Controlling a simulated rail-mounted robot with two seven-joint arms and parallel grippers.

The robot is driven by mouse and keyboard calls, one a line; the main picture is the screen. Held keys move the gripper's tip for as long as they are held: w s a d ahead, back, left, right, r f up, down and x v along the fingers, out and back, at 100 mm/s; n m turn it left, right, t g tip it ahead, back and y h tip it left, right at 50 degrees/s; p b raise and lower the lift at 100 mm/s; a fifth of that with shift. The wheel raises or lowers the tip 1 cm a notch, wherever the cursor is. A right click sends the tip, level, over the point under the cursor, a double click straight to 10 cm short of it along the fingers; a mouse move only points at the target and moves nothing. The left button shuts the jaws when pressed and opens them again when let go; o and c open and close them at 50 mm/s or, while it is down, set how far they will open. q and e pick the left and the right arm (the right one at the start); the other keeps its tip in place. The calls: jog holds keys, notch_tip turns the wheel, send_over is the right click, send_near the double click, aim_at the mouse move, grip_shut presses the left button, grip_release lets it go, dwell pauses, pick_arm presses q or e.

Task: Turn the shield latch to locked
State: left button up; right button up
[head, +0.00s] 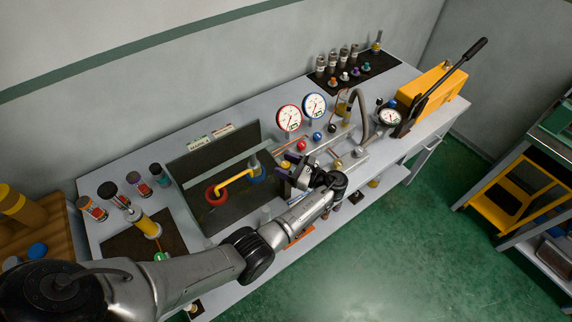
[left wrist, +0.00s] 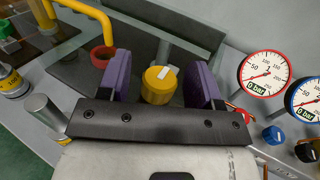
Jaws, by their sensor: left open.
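A yellow round knob (left wrist: 158,92) with a white mark on top, which looks like the shield latch, shows in the left wrist view. It sits between the purple fingers of my left gripper (left wrist: 160,66), with visible gaps on both sides. The gripper is open and also shows in the head view (head: 292,167), at the right end of the dark vise bay (head: 190,166). In the head view the knob is hidden by the gripper. A clear shield panel seems to stand in front of the bay. My right gripper is not in view.
A yellow pipe (head: 236,180) runs between a red ring (head: 215,196) and a blue ring in the bay. A red gauge (head: 289,118) and a blue gauge (head: 314,105) stand to the right, near small coloured knobs. A yellow pump unit (head: 431,86) is farther right.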

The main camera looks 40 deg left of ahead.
pick_arm(q)
jog(key=b+v, duration=0.4)
jog(key=v, duration=1)
jog(key=shift+a, duration=0.1)
